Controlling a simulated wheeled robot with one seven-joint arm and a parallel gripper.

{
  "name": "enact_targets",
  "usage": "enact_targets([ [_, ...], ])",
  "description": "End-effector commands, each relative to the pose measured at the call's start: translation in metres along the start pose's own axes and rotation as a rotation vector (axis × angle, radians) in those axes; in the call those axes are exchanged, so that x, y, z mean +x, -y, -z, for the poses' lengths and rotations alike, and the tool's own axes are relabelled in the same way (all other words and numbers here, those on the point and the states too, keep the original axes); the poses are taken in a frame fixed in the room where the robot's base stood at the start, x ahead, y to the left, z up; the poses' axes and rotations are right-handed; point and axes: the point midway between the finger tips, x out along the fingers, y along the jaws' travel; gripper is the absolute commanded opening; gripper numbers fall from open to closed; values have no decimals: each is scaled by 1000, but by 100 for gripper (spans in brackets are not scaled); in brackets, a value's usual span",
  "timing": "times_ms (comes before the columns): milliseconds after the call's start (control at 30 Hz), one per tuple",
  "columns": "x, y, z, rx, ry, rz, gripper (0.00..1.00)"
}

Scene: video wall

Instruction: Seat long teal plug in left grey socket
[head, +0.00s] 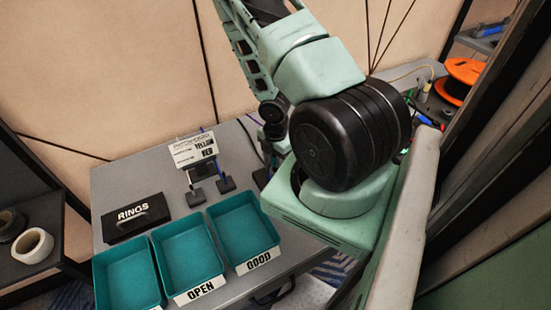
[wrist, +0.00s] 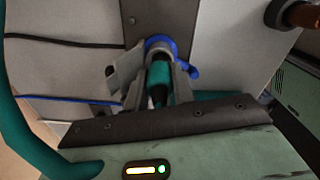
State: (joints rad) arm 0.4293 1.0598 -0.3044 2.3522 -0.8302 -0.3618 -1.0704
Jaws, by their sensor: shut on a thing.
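My gripper (wrist: 152,76) is shut on the long teal plug (wrist: 158,93), which shows in the wrist view as a teal and black body between the grey fingers. The plug's far end points at a blue ring (wrist: 160,44) on a dark grey strip. The fingers hide the plug's tip, so I cannot tell whether it touches or enters anything there. A thick teal cable (wrist: 18,112) loops along the left of the wrist view. I cannot make out the left grey socket for sure. In the head view my arm hides the gripper and the plug.
In the head view, a labelled board (head: 193,150) stands on the grey bench with two small dark blocks before it. An orange-brown cylinder (wrist: 301,16) is at the wrist view's top right.

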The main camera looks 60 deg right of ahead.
Motion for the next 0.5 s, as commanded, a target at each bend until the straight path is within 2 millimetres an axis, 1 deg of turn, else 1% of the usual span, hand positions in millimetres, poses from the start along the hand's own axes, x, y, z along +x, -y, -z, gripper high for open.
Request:
enact_targets([
  [500, 12, 0, 0, 0, 0, 0, 2],
])
